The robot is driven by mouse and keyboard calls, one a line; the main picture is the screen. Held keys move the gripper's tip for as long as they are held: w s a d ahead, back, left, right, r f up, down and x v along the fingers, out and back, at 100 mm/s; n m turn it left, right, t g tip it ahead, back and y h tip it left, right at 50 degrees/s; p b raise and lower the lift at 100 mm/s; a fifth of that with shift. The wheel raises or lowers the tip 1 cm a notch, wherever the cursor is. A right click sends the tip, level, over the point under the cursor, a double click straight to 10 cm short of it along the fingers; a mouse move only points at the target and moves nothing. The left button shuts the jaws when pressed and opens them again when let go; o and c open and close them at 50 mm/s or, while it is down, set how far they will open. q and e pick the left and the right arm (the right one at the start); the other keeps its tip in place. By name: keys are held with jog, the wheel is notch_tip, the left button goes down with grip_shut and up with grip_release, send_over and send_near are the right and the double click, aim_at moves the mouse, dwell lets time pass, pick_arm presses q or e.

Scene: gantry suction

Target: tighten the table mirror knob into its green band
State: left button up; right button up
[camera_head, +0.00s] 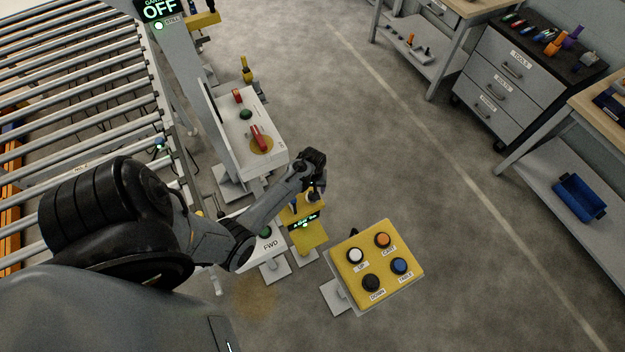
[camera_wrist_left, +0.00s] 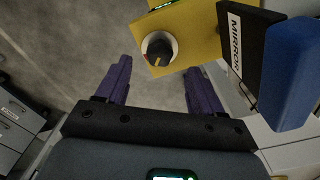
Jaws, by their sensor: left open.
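The mirror knob (camera_wrist_left: 160,49) is black with an orange pointer line and sits in a pale ring on a yellow panel (camera_wrist_left: 198,30). A "MIRROR" label (camera_wrist_left: 235,42) is beside it in the left wrist view. My left gripper (camera_wrist_left: 159,65) is open, its purple fingers on either side of and just short of the knob, apart from it. In the head view my left gripper (camera_head: 315,187) is over the yellow stand (camera_head: 308,238), hiding the knob. The stand's small display (camera_head: 303,221) has green text too small to read surely. I cannot make out a green band around the knob.
A blue block (camera_wrist_left: 291,75) is close at the right of the wrist view. A yellow button box (camera_head: 377,268) stands right of the gripper. A white panel with a red handle (camera_head: 259,138) stands behind, beside the roller conveyor (camera_head: 80,110). Open floor lies to the right.

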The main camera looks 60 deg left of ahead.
pick_arm(q)
jog(key=shift+r, duration=2.8)
notch_tip(320, 180, down, 11)
jog(key=b, duration=0.5)
jog(key=shift+r, duration=0.1)
jog(key=shift+a, duration=0.1)
